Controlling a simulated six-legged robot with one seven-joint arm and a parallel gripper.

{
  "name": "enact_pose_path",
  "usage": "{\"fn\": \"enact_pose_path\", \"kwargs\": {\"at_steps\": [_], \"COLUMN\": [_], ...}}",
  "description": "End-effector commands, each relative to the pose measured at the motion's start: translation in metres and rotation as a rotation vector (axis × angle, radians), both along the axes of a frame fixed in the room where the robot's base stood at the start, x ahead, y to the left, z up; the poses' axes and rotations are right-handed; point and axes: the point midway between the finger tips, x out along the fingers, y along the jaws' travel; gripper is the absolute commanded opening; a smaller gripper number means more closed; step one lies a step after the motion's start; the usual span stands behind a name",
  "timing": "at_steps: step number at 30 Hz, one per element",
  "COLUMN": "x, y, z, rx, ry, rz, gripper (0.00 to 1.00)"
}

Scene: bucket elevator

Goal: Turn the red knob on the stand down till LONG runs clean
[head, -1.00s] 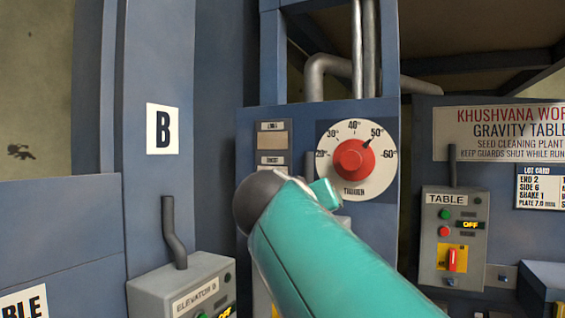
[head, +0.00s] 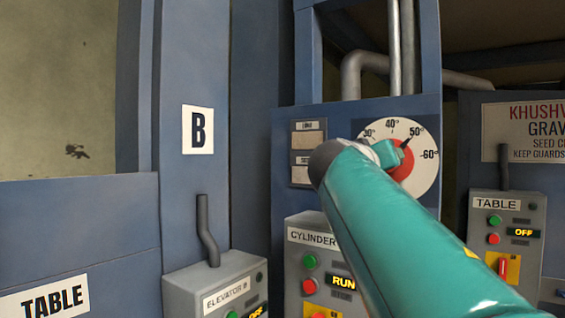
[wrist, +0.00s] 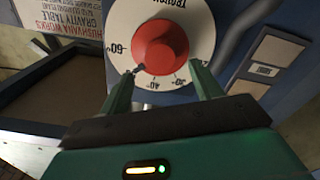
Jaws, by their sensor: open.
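The red knob (wrist: 160,45) sits at the centre of a white round dial (wrist: 204,30) on the blue stand. In the head view the knob (head: 402,172) is partly covered by my teal arm, and its black pointer is near 50. My gripper (wrist: 163,76) is open in the wrist view, its two green fingers apart at the near side of the knob, with nothing held. I cannot tell whether either finger touches the knob. The small panel labelled LONG (head: 309,140) is left of the dial, a tan window with no clear detail.
Below the panels is a CYLINDER control box (head: 312,262) showing RUN. The ELEVATOR B box (head: 215,285) with its bent conduit stands to the left. The TABLE box (head: 507,235) at right shows OFF. Grey pipes (head: 365,70) rise behind the stand.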

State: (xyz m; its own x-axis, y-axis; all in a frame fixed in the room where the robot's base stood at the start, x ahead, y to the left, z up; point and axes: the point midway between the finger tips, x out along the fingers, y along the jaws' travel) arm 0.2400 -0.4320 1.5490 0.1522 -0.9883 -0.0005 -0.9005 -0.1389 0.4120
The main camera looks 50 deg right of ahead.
Motion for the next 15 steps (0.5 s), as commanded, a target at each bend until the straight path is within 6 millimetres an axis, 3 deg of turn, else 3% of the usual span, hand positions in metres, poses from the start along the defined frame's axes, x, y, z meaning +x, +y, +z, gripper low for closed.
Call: {"fn": "enact_pose_path", "kwargs": {"at_steps": [7, 15], "x": [0.008, 0.011], "y": [-0.047, -0.065], "z": [0.0, 0.0], "rx": [0.0, -0.001], "ry": [0.001, 0.0], "rz": [0.001, 0.004], "gripper": [0.64, 0.64]}}
